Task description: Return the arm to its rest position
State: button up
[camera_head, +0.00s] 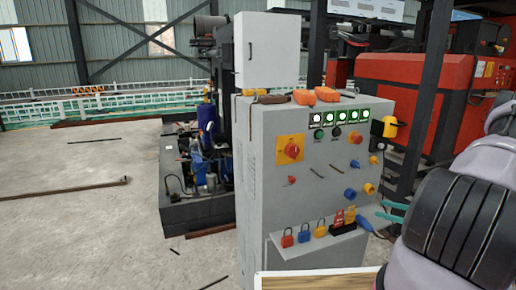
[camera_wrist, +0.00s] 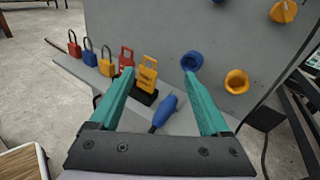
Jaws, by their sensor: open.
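My gripper (camera_wrist: 161,100) is open in the wrist view, with two teal fingers spread apart and nothing between them touching both. It is in front of the cabinet's small shelf. In the head view a teal finger (camera_head: 392,212) shows at the right, beside the shelf, and my arm fills the right edge. Beyond the fingers, a blue-handled tool (camera_wrist: 164,112) lies on the shelf in the wrist view. A yellow lockout tag (camera_wrist: 147,75) and a red one (camera_wrist: 126,58) stand in a black holder (camera_wrist: 145,97).
The grey control cabinet (camera_head: 262,190) stands close ahead, with a red rotary switch (camera_head: 292,150) and several knobs. Padlocks (camera_head: 288,238) stand on its shelf (camera_head: 300,249). A wooden surface (camera_head: 320,281) lies at the bottom. Open floor (camera_head: 80,235) is at left.

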jog(key=s+a+r+n+g+h, duration=0.15)
jog(key=a+r+n+g, duration=0.45)
jog(key=r, duration=0.7)
jog(key=s+a+r+n+g+h, duration=0.1)
jog(key=a+r+n+g+h, duration=0.15)
jog(key=a+r+n, duration=0.6)
jog(key=s+a+r+n+t+h, duration=0.2)
jog(key=s+a+r+n+h, duration=0.1)
jog(key=s+r, duration=0.6)
jog(key=s+a+r+n+t+h, duration=0.2)
jog(key=s+a+r, duration=0.4)
jog(key=s+r, duration=0.4)
notch_tip(320, 180, up, 5)
jog(key=shift+s+a+f+n+h, duration=0.1)
jog(key=shift+s+a+n+h, duration=0.15)
jog(key=shift+n+h, duration=0.5)
jog(key=shift+w+t, duration=0.1)
jog(key=shift+t, duration=0.15)
